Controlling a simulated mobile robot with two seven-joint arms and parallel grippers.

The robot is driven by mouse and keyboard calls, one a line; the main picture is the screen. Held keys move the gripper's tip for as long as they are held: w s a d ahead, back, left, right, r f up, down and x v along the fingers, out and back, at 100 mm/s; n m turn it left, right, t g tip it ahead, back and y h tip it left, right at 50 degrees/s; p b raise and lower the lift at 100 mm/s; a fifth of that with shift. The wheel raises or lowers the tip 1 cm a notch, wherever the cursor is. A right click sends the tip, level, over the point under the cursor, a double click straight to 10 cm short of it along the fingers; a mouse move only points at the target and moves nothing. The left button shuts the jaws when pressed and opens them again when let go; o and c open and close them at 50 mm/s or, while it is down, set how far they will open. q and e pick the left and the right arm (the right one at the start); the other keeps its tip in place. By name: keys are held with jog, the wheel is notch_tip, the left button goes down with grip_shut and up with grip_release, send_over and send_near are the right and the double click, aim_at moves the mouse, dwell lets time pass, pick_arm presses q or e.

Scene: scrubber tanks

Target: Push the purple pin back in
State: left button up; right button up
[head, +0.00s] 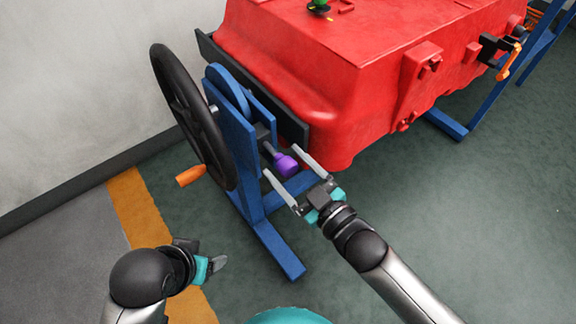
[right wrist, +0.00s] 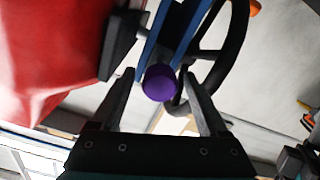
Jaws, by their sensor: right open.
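The purple pin (head: 286,165) sticks out from the blue stand (head: 241,150) below the red tank, with a grey shaft showing behind its knob. My right gripper (head: 288,160) is open, its two fingers on either side of the knob. In the right wrist view the round purple knob (right wrist: 160,83) lies between the open fingers (right wrist: 163,90), with a visible gap to each finger. I cannot tell whether anything touches it. My left gripper (head: 219,263) is low at the left, away from the pin, and whether it is open or shut does not show.
A black handwheel (head: 172,92) with an orange handle (head: 191,176) stands left of the pin. The red tank (head: 370,80) fills the upper right. The stand's blue foot (head: 279,250) runs along the floor. The green floor (head: 480,220) at right is clear.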

grip_shut()
dwell(0.6)
dwell(0.8)
